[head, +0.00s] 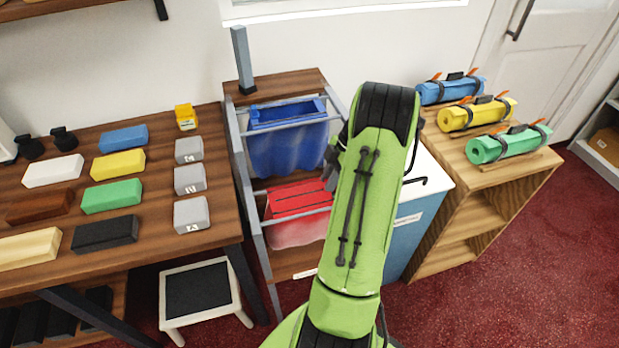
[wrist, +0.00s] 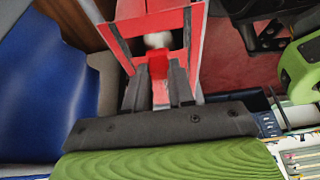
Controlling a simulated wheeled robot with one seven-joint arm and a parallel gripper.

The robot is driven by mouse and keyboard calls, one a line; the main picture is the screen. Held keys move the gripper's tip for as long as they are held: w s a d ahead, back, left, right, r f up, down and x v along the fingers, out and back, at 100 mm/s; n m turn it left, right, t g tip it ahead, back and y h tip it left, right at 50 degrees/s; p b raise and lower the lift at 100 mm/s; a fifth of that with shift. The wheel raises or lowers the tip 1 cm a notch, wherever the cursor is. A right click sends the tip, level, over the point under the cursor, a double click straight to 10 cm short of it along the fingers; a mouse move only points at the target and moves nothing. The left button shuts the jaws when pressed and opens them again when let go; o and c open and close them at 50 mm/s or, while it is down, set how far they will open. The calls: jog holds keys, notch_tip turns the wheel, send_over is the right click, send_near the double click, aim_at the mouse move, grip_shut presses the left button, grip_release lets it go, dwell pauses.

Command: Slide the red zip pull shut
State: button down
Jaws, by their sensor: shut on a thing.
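The red pouch (head: 300,197) hangs in the lower part of the grey rack, its top panel facing up with a dark line along it. In the wrist view the red pouch (wrist: 152,22) lies ahead of my fingers, with dark strips along both sides and a whitish thing within its opening. My gripper (wrist: 158,82) is shut on the red zip pull (wrist: 157,65), which shows between the fingertips. In the head view my gripper (head: 331,170) is at the pouch's right end, mostly hidden by my green arm. The pull is hidden there.
A blue pouch (head: 287,140) hangs behind the red one; it is close on the left in the wrist view (wrist: 38,85). Grey rack rails (head: 250,190) surround both. A table with coloured blocks (head: 117,164) stands left, a shelf with rolled mats (head: 508,145) right.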

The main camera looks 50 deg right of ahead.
jog(key=shift+s+d+p, duration=0.25)
jog(key=shift+s+d, duration=0.25)
jog(key=shift+d, duration=0.25)
jog(key=shift+s+d+p, duration=0.25)
jog(key=shift+s+d, duration=0.25)
jog(key=shift+d, duration=0.2)
jog(key=c, duration=1)
grip_release()
jog(key=shift+s+d, duration=0.1)
jog(key=shift+o, duration=0.2)
jog(key=p+v, duration=0.7)
jog(key=v, duration=0.8)
jog(key=shift+d+r, duration=0.15)
jog(key=shift+r, duration=0.2)
